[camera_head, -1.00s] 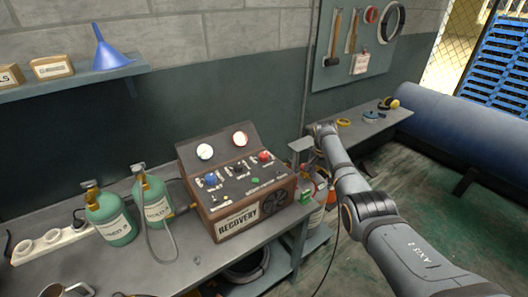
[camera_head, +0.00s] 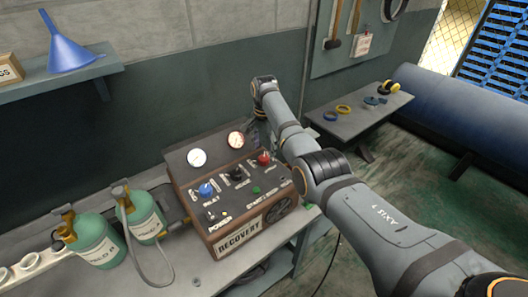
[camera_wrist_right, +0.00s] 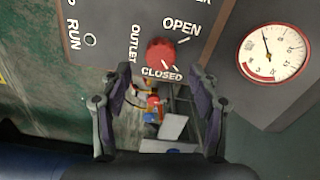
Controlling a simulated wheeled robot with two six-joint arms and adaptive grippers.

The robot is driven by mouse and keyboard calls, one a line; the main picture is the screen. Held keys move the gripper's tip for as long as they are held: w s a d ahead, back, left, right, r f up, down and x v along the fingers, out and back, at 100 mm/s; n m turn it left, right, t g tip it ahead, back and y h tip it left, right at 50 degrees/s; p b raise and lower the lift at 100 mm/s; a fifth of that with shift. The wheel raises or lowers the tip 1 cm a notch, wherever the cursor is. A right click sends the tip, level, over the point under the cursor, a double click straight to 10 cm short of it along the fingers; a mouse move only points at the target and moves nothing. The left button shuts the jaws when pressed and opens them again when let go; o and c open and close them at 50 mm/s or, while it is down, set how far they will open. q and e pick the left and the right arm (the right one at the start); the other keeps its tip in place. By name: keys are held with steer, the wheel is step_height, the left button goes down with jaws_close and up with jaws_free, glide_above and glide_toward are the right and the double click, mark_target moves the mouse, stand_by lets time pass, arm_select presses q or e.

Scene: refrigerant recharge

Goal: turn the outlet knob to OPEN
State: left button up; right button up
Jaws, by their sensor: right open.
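The red outlet knob (camera_head: 264,158) is on the right side of the recovery machine's top panel (camera_head: 222,204). In the right wrist view the red knob (camera_wrist_right: 160,52) sits between the words OPEN and CLOSED, with white marks on its lower right edge. No contact with the knob shows. In the head view my right arm reaches over the machine's right side and largely hides the gripper. My left gripper is out of view.
A blue knob (camera_head: 206,189), a black knob (camera_head: 237,174) and two gauges (camera_head: 197,158) are on the machine. Green cylinders (camera_head: 97,243) with a hose stand to its left. A side bench (camera_head: 347,122) holds rings and earmuffs. A gauge (camera_wrist_right: 272,53) is close to the gripper.

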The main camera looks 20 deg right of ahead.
mark_target(264, 157)
step_height(264, 157, down, 4)
steer(key=shift+w+d, duration=0.1)
steer(key=shift+w, duration=0.05)
steer(key=shift+f, duration=0.1)
steer(key=shift+c, duration=0.2)
steer(key=c, duration=1.1)
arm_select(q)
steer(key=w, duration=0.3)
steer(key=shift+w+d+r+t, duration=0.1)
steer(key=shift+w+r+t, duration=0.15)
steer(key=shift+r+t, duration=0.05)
arm_select(e)
steer(key=shift+c, duration=0.2)
